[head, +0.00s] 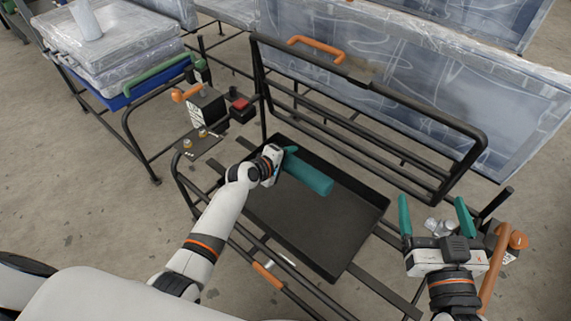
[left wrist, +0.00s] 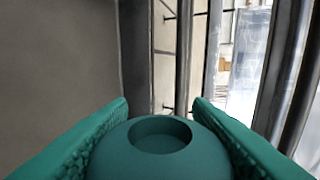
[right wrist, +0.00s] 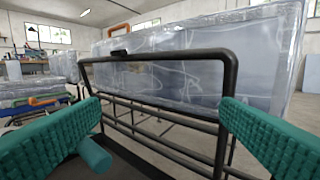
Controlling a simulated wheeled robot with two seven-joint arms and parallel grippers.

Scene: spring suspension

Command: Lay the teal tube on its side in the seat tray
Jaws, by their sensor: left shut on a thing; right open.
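The teal tube (head: 309,174) lies on its side, lengthwise away from my left gripper, over the black seat tray (head: 310,232). I cannot tell whether it touches the tray floor. My left gripper (head: 287,158) is shut on one end of the tube. In the left wrist view the tube's end (left wrist: 160,137), with a round recess, sits between both teal fingers. My right gripper (head: 435,215) is open and empty, right of the tray. In the right wrist view its fingers are wide apart, and the tube (right wrist: 94,154) shows at the lower left.
Frame bars run along the tray's near side. A small post with a red block (head: 241,105) stands to its left. The tray's middle and near floor are bare.

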